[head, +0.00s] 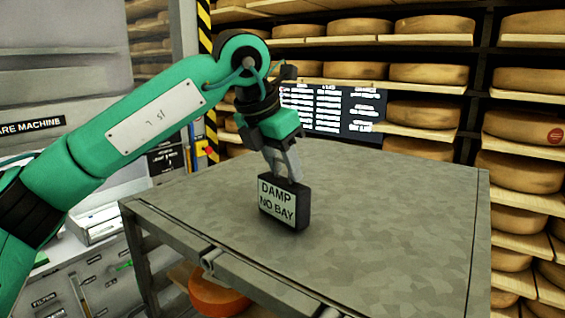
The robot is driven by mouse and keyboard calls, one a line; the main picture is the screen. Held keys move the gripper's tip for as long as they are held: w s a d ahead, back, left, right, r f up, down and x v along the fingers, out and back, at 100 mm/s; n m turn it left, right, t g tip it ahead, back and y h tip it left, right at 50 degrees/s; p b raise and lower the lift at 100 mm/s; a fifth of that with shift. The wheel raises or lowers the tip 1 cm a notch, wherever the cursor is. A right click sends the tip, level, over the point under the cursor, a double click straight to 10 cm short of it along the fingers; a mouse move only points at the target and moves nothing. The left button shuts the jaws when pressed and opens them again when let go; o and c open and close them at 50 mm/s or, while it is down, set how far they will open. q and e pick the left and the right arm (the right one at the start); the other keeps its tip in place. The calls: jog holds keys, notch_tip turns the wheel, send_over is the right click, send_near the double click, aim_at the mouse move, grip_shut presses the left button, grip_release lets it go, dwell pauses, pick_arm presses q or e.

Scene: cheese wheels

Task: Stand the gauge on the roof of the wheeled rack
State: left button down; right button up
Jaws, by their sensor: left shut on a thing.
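The gauge (286,207) is a small dark box with a pale face that reads "DAMP NO BAY". It is upright over the grey metal roof of the wheeled rack (400,230), left of the roof's middle. Its lower edge looks at or very near the roof surface; I cannot tell if it touches. My left gripper (285,178) comes from above and is shut on the top of the gauge. My right gripper is not in view.
Shelves of cheese wheels (429,74) stand behind and to the right. A dark board with white writing (330,110) is behind the roof. An orange wheel (217,293) sits inside the rack below. The rest of the roof is bare.

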pick_arm(q)
jog(key=shift+f+b, duration=0.3)
jog(key=shift+b, duration=0.05)
jog(key=c, duration=0.8)
grip_release()
